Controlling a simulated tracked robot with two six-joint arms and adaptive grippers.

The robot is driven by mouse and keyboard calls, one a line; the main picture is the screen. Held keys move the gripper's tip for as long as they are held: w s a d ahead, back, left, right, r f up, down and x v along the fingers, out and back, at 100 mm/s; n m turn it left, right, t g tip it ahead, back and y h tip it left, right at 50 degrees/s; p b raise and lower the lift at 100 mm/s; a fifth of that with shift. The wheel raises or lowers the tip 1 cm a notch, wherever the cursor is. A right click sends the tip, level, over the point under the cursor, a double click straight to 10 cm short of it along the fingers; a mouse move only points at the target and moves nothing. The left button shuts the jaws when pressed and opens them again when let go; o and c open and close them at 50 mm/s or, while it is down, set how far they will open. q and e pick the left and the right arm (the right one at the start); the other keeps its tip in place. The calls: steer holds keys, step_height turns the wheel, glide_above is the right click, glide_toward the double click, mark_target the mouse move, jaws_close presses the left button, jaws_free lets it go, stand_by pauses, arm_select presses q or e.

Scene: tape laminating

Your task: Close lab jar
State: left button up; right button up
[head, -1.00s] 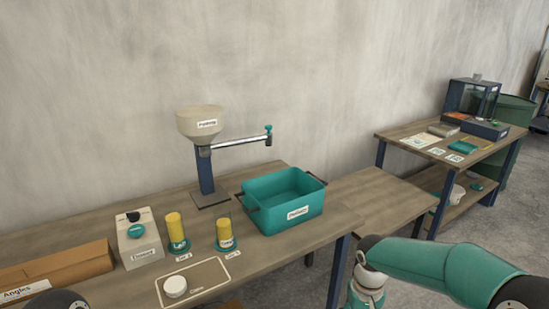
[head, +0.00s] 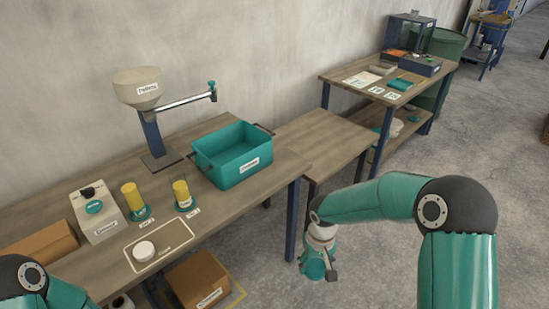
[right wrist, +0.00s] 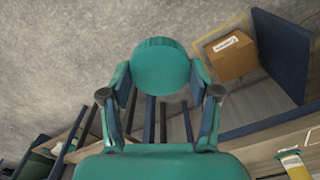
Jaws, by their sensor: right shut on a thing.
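In the right wrist view, my right gripper (right wrist: 158,92) is shut on a round teal disc (right wrist: 160,65) that looks like a lid. In the head view the same gripper (head: 325,272) hangs over the floor, right of the workbench and apart from it. Two clear upright vessels with yellow contents, the left one (head: 133,197) and the right one (head: 182,194), stand on round teal bases on the bench. A white round piece (head: 144,250) lies on the outlined area in front of them. Which of these is the lab jar I cannot tell. My left gripper is out of view.
A lower table (head: 318,135) adjoins on the right, then a shelf table (head: 350,80) with small items. A cardboard box (head: 198,280) is on the floor. Clear floor lies right.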

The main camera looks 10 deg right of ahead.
steer(key=s+f, duration=0.3)
steer(key=f, duration=0.9)
steer(key=shift+s+a, duration=0.3)
steer(key=shift+s, duration=0.05)
